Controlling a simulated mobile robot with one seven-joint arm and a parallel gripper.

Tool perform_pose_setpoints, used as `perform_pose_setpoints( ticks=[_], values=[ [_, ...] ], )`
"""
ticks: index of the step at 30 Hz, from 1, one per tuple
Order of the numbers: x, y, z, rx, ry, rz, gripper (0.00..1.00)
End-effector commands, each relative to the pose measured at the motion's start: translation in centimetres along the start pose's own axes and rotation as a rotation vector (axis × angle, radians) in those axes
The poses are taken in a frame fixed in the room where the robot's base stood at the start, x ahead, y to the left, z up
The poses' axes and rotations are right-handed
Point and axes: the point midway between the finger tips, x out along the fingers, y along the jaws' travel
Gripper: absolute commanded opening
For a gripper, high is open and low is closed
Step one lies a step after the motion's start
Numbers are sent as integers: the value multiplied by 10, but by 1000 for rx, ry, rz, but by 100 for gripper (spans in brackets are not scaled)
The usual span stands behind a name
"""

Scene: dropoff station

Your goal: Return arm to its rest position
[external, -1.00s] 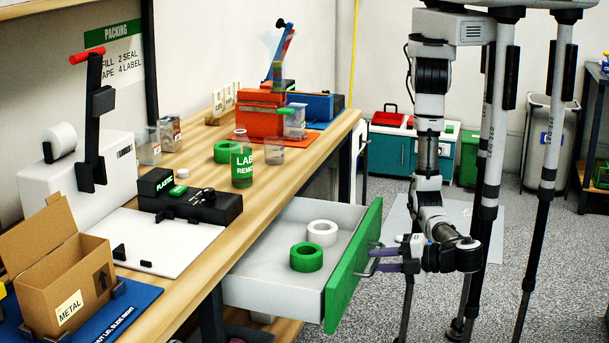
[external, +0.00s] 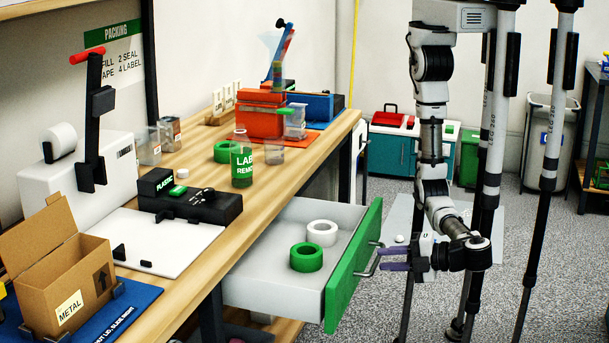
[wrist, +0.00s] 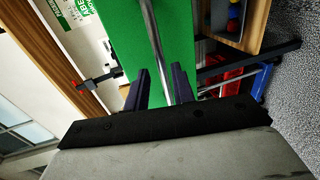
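My gripper (external: 392,259) is just right of the green front (external: 354,262) of an open drawer, with its dark purple fingers pointing left at the drawer. The fingers are apart with nothing held between them. In the wrist view the two fingertips (wrist: 160,82) show against the green drawer front (wrist: 183,40), spread on either side of the metal handle bar (wrist: 157,35) as seen from there. In the external view the fingertips are near the drawer handle (external: 374,261) but appear apart from it.
The open drawer holds a white tape roll (external: 322,233) and a green tape roll (external: 307,257). The wooden bench (external: 190,265) carries a cardboard box (external: 62,275), a labelled bottle (external: 242,165) and machines.

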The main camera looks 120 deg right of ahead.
Motion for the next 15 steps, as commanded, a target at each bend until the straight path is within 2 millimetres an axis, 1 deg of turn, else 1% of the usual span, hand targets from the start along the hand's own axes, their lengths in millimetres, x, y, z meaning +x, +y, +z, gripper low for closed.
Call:
perform_pose_setpoints(
  ticks=[5,12,13,15],
  values=[
    [-6,19,0,4,4,-2,25],
    [-14,64,0,6,1,-3,25],
    [-13,63,1,-1,-1,0,25],
    [-9,46,1,-7,-2,4,25]
  ],
)
